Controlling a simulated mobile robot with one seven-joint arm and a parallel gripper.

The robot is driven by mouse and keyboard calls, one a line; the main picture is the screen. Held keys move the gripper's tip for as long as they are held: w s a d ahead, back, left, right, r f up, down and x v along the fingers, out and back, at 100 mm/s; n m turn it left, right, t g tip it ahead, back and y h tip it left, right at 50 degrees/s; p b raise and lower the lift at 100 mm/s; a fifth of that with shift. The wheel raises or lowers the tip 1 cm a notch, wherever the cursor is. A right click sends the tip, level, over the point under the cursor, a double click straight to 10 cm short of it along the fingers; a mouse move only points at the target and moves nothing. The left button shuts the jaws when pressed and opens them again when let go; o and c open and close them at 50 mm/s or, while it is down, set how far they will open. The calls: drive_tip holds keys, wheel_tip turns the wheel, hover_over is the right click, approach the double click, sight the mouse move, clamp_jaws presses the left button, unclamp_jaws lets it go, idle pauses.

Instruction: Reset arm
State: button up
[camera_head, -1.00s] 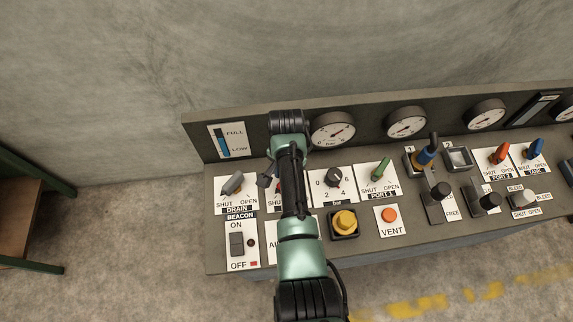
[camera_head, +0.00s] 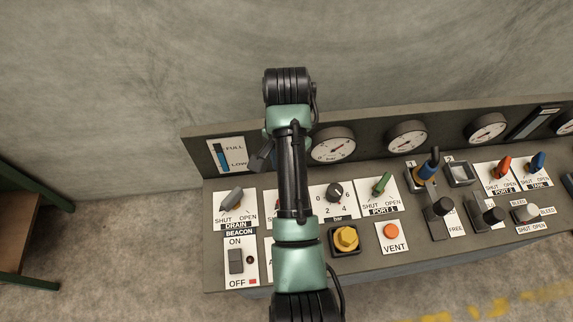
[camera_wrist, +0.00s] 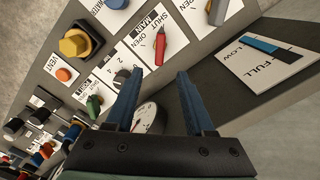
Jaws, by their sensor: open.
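My gripper (camera_wrist: 159,73) shows in the wrist view with two blue fingers apart and nothing between them. It is over the control panel, with a red MAIN handle (camera_wrist: 161,46) beyond the fingertips and a round gauge (camera_wrist: 146,117) behind the fingers. In the head view my arm rises in front of the panel (camera_head: 400,260) and its upper joint stands above the panel's top edge. The arm hides part of the panel, including most of the MAIN plate. The fingers cannot be made out clearly there.
The panel carries gauges (camera_head: 333,145), a grey DRAIN handle (camera_head: 231,200), a yellow knob (camera_head: 346,238), an orange VENT button (camera_head: 391,231) and a blue-collared upright piece (camera_head: 427,172). A concrete wall stands behind. A green-framed stand (camera_head: 30,225) is at left.

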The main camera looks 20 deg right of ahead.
idle(0.3)
drive_tip(key=w+a+r+n+t+h, duration=0.2)
drive_tip(key=w+r+n+t, duration=0.2)
drive_tip(key=w+r+t, duration=0.95)
drive_tip(key=a+r+n+t, duration=0.1)
drive_tip(key=a+r+n, duration=0.1)
drive_tip(key=r, duration=0.8)
drive_tip(key=a+r+n+t, duration=0.1)
drive_tip(key=a+r+t, duration=0.1)
drive_tip(key=r, duration=0.9)
drive_tip(key=s+a+r+n+t+y, duration=0.1)
drive_tip(key=s+a+r+t, duration=0.3)
drive_tip(key=s+r, duration=0.5)
drive_tip(key=s+a+r+n+t+y, duration=0.1)
drive_tip(key=s+a+r+n+t, duration=0.3)
drive_tip(key=r, duration=1.2)
drive_tip(key=s+t, duration=0.3)
drive_tip(key=s, duration=0.2)
drive_tip(key=shift+s, duration=0.25)
